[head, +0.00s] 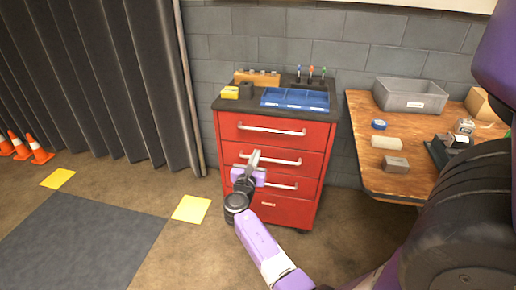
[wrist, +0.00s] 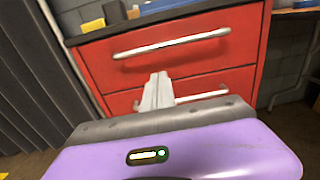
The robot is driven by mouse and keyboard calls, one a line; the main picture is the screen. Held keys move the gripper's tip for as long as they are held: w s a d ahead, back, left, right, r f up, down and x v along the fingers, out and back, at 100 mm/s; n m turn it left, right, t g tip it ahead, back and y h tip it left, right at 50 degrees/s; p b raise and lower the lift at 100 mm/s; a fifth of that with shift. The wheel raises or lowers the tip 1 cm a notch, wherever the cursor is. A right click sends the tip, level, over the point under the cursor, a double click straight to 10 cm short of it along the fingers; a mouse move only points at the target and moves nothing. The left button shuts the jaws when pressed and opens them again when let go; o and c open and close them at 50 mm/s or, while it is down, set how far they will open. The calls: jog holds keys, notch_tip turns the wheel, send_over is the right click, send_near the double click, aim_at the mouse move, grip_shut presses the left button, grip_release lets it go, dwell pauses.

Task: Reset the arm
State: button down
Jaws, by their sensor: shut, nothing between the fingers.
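My gripper (head: 255,157) is shut and empty, its fingers pressed together and pointing up toward the front of a red tool cabinet (head: 232,130). In the head view my purple arm reaches from the bottom to the cabinet, and the gripper overlaps the middle drawer's handle in the picture. In the wrist view the shut gripper fingers (wrist: 158,88) stand in front of the red drawers, below the top handle (wrist: 172,44). I cannot tell whether the fingertips touch the cabinet.
A blue tray (head: 295,98) and a yellow block (head: 229,92) sit on the cabinet. A wooden table (head: 372,108) with a grey bin (head: 410,95) stands to the right. Orange cones (head: 39,148) and a dark curtain (head: 95,85) are at left.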

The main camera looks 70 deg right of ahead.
jog(key=shift+a, duration=0.3)
